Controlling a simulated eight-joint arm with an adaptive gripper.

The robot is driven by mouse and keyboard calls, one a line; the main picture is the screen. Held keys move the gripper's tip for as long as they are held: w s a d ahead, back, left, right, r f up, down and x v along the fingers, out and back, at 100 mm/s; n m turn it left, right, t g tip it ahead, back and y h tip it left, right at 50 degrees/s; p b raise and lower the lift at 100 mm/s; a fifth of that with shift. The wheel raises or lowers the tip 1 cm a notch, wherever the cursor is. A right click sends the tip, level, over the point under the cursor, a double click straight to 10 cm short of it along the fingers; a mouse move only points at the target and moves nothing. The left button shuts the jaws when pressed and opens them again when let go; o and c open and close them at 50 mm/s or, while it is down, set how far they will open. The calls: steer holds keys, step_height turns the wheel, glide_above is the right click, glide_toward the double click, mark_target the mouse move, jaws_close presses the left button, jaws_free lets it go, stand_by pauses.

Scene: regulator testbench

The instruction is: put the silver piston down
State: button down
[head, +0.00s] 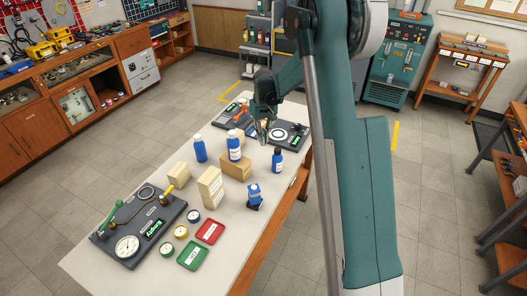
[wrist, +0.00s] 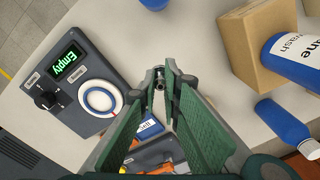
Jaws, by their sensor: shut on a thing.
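My gripper (head: 264,134) is over the far end of the white table. In the wrist view its green-padded fingers (wrist: 160,86) are shut on a small silver piece, the silver piston (wrist: 159,83), at the fingertips. Most of the piston is hidden by the fingers, and it is too small to make out in the head view. Whether it touches the table I cannot tell. A dark grey device (wrist: 84,86) with a green "Empty" display, a knob and a white-and-blue ring is left of the fingertips.
A wooden block (wrist: 243,50) and blue bottles (wrist: 283,120) stand close on the right in the wrist view. Another dark unit (wrist: 150,158) is partly behind the fingers. A gauge device (head: 140,228), red tray (head: 210,231) and green tray (head: 192,256) occupy the near table end.

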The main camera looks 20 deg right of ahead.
steer(key=shift+f, duration=1.8)
steer(key=shift+f, duration=1.9)
steer(key=shift+f, duration=0.15)
steer(key=c, duration=2.5)
jaws_free()
step_height(320, 180, up, 12)
steer(key=shift+r, duration=0.2)
